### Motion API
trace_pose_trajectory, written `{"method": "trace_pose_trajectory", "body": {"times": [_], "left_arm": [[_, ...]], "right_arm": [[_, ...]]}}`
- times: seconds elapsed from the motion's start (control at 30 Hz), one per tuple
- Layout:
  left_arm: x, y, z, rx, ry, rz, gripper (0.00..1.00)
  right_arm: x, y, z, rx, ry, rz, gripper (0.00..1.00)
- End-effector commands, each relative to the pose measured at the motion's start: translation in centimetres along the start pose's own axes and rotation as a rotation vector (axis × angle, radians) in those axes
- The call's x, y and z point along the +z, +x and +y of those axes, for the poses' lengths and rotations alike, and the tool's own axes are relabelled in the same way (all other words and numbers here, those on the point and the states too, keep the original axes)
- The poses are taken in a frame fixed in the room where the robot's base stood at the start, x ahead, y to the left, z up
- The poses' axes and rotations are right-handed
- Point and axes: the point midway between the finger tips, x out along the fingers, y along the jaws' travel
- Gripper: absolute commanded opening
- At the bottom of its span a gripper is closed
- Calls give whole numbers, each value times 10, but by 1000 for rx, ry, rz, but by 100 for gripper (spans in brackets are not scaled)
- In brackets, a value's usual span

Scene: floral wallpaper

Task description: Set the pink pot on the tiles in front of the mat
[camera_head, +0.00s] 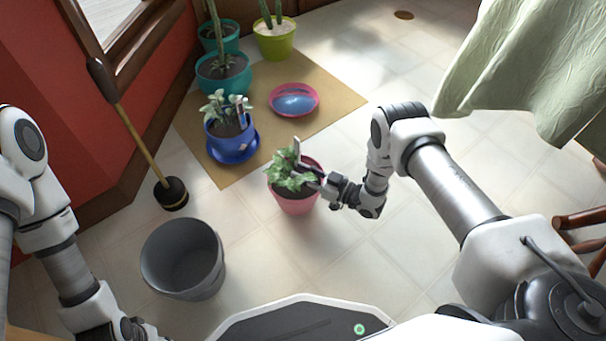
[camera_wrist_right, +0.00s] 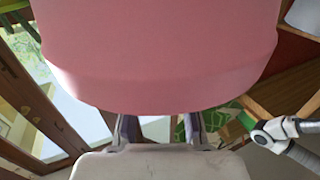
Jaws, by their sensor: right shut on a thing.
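The pink pot (camera_head: 297,205) with a leafy green plant (camera_head: 288,177) is upright over the pale tiles (camera_head: 350,250), just in front of the tan mat's (camera_head: 335,97) near edge. I cannot tell whether its base touches the tiles. My right gripper (camera_head: 318,180) is shut on the pot's rim from the right. In the right wrist view the pink pot (camera_wrist_right: 160,50) fills the upper middle, beyond the fingers (camera_wrist_right: 158,130). My left arm comes in at the lower left, and its gripper is out of the picture.
On the mat are a blue pot (camera_head: 230,133) on a blue saucer, a pink dish (camera_head: 293,99), and teal (camera_head: 222,82) and lime (camera_head: 275,42) pots. Tiles to the right are clear.

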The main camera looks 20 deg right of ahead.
Motion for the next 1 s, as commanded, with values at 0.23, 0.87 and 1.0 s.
{"method": "trace_pose_trajectory", "body": {"times": [0.23,0.87,1.0], "left_arm": [[-1,3,0,0,-1,1,40],[0,-5,0,0,0,0,40],[0,-21,0,0,3,-2,40]], "right_arm": [[1,1,1,0,-3,7,0],[1,-12,1,3,0,1,50],[-2,-44,1,5,1,-1,50]]}}
